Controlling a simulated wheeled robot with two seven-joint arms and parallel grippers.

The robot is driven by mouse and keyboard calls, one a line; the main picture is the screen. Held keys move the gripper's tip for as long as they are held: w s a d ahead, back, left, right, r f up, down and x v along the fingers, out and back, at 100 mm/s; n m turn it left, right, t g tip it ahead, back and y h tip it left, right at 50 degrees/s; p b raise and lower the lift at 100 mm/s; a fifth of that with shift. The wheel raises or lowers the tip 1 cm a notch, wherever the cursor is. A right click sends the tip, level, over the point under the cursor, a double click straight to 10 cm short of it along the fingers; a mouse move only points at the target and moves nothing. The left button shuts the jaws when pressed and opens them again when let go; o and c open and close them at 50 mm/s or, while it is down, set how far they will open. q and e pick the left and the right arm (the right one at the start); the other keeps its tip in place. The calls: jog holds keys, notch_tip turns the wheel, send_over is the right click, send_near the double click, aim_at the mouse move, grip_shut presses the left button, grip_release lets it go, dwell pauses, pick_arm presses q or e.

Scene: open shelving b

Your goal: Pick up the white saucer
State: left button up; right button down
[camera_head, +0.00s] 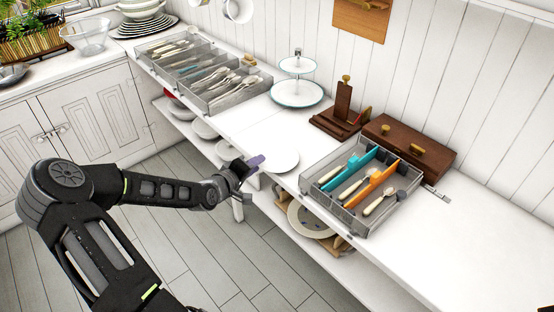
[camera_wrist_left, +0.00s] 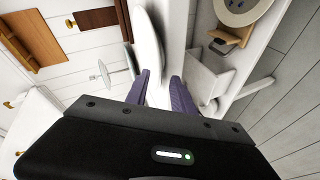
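The white saucer (camera_head: 284,160) lies flat near the front edge of the white counter in the head view. My left gripper (camera_head: 255,163) is at its left rim, coming in from the front edge. In the left wrist view the saucer (camera_wrist_left: 149,45) appears nearly edge-on. There the two purple fingers of the gripper (camera_wrist_left: 161,75) are apart, and the saucer's near rim appears to lie between them, close to the left finger. I cannot tell whether a finger touches it. My right gripper is not in view.
A grey cutlery tray (camera_head: 345,213) stands just right of the saucer; a long cutlery organiser (camera_head: 238,101) is farther left. A two-tier stand (camera_head: 297,92) and a brown wooden holder (camera_head: 338,122) stand behind. A lower shelf holds a plate (camera_head: 309,222). The counter behind the saucer is clear.

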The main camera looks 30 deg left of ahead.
pick_arm(q)
grip_shut()
dwell(1.4)
